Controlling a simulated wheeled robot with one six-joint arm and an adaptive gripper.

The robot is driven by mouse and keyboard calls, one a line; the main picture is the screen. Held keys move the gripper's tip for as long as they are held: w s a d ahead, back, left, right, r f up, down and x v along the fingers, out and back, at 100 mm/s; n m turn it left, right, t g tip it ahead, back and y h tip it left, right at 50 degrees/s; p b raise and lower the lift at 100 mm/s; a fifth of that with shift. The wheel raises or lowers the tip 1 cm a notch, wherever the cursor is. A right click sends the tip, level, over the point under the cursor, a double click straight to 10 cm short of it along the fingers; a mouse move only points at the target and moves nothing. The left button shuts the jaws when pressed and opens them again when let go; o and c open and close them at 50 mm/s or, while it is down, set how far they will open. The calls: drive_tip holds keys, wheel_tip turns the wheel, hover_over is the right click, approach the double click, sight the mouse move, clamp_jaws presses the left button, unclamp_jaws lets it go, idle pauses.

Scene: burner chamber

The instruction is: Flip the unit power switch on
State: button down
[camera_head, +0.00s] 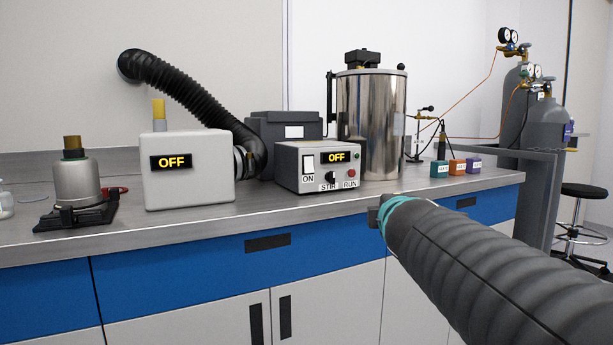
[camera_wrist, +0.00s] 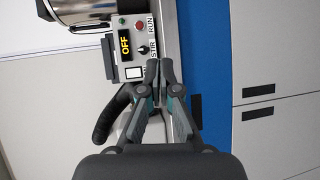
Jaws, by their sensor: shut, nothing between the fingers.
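The control unit (camera_head: 318,166) is a grey box on the bench in front of the steel chamber. Its display (camera_head: 335,157) reads OFF. The white power switch (camera_head: 308,164), marked ON below it, is at the left of its front panel; a black STIR knob and a red RUN button are to the right. The switch also shows in the wrist view (camera_wrist: 133,72), where the unit appears turned sideways. My gripper (camera_wrist: 158,66) is shut and empty, its fingertips pointing toward the panel near the switch. In the head view my arm hides most of the gripper. I cannot tell whether the fingertips touch the panel.
A white box (camera_head: 188,185) with its own OFF display stands left of the unit, joined to a black corrugated hose (camera_head: 195,95). The steel chamber (camera_head: 371,125) stands behind right. Small coloured blocks (camera_head: 457,167) sit farther right. The bench front edge lies below.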

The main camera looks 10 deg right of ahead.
sight(310, 171)
drive_tip(key=w+a+r+n+y, duration=0.2)
drive_tip(key=w+n+y, duration=0.2)
drive_tip(key=w+n, duration=0.3)
drive_tip(key=w+a+r+n+y+b, duration=0.1)
drive_tip(key=w+n+y, duration=0.4)
drive_tip(key=n, duration=1.2)
drive_tip(key=shift+w+a+r, duration=0.75)
drive_tip(key=shift+w+a, duration=0.05)
drive_tip(key=shift+w, duration=0.4)
drive_tip(key=x, duration=0.4)
drive_tip(key=p+x, duration=0.1)
drive_tip(key=x, duration=0.8)
drive_tip(key=shift+w+a+r+p, duration=0.2)
drive_tip(key=shift+w+p, duration=0.2)
drive_tip(key=shift+w, duration=0.15)
drive_tip(key=shift+a+f, duration=0.1)
drive_tip(key=shift+a, duration=0.05)
